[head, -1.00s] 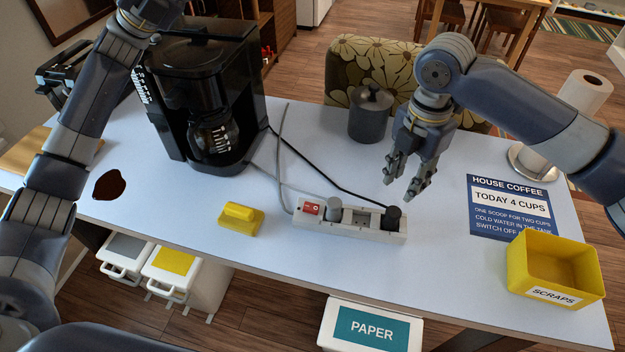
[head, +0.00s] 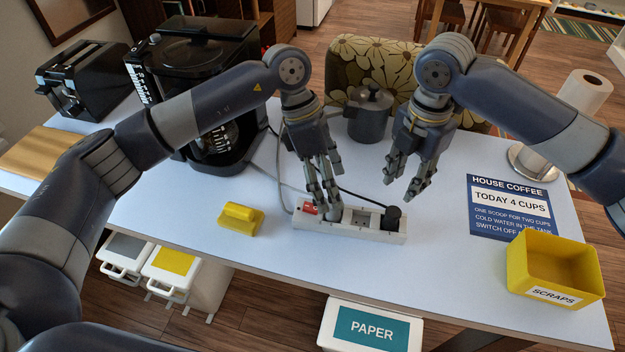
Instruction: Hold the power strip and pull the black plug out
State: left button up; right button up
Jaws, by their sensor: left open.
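The white power strip (head: 375,236) lies on the table with a red switch (head: 310,208) at its left end. The black plug (head: 392,217) sits in its right end, with a black cord running back toward the coffee maker. A grey plug (head: 335,214) sits near the left end, partly hidden by my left gripper. My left gripper (head: 323,206) is open and points down over the strip's left part; whether it touches is unclear. My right gripper (head: 401,193) is open and empty, just above and behind the black plug.
A black coffee maker (head: 180,65) stands at the back left, and a grey canister (head: 369,115) behind the grippers. A yellow sponge-like block (head: 240,218) lies left of the strip. A yellow scraps bin (head: 555,268) and a blue sign (head: 510,208) are at the right.

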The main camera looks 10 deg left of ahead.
aim_at(312, 207)
pick_arm(q)
jog(key=a+f+y, duration=0.1)
jog(key=w+a+f+m+t+y, duration=0.1)
jog(key=y, duration=0.1)
jog(key=w+a+f+t+y, duration=0.1)
jog(key=shift+a+f+m, duration=0.1)
jog(key=shift+a+m, duration=0.2)
jog(key=shift+a, duration=0.1)
notch_tip(312, 207, down, 10)
jog(key=shift+f, duration=0.25)
jog(key=shift+c, duration=0.2)
grip_shut()
dwell(1.1)
pick_arm(e)
jog(key=o, duration=0.4)
